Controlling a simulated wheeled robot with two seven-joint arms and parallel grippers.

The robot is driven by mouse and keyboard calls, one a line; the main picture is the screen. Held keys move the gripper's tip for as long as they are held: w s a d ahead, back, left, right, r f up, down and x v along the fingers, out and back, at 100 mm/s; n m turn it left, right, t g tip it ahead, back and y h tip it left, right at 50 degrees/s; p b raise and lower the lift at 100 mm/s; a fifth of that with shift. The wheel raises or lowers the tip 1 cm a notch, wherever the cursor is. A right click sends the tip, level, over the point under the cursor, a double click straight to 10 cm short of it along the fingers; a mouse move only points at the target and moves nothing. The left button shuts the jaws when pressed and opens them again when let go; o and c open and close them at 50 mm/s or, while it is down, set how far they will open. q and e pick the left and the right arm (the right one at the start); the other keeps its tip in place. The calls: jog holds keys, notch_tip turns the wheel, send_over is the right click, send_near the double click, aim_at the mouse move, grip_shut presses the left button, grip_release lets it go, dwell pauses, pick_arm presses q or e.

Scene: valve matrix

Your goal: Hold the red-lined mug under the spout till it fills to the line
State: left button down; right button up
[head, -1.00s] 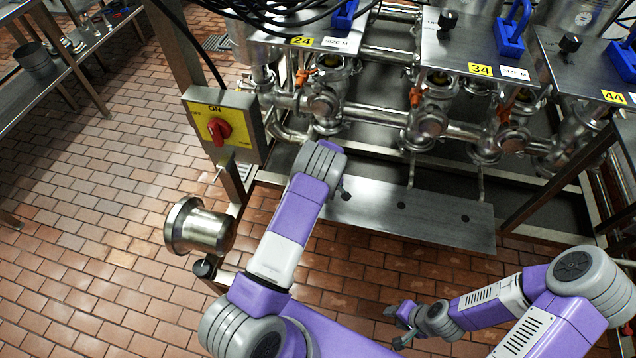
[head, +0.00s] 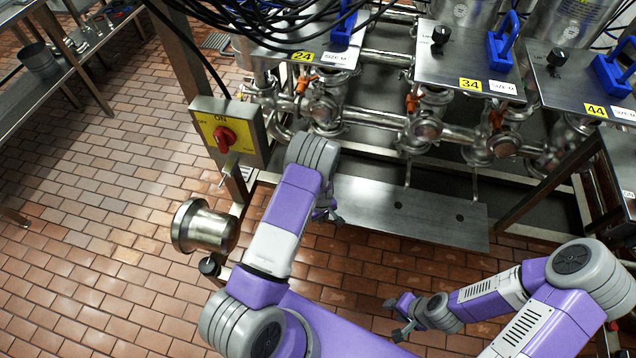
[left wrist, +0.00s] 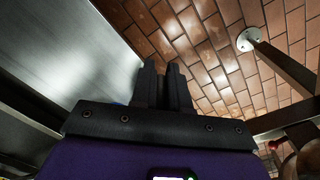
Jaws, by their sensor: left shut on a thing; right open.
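My left gripper (head: 328,214) is partly hidden behind my own left forearm in the head view, low beside the steel drip plate. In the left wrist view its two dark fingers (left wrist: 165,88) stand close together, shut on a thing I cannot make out. No red-lined mug can be made out in either view. I cannot tell which of the steel pipe fittings (head: 325,112) is the spout. My right gripper (head: 394,319) is open and empty over the brick floor at the lower middle.
The steel drip plate (head: 410,212) with holes lies below the valves. A yellow switch box (head: 225,132) with a red knob stands on a post. A steel flanged cylinder (head: 203,228) is left of my arm. Numbered panels (head: 470,65) line the back. Floor is clear at left.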

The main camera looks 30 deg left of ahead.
pick_arm(q)
jog(key=shift+s+d+r+p, duration=0.2)
jog(key=shift+s+r+p, duration=0.3)
jog(key=shift+s+p, duration=0.25)
jog(key=shift+s+d+r+p, duration=0.2)
jog(key=shift+s+r+p, duration=0.35)
jog(key=shift+s, duration=0.35)
jog(key=shift+s+d+r+p, duration=0.2)
jog(key=shift+s+r+p, duration=0.25)
jog(key=shift+s+p, duration=0.3)
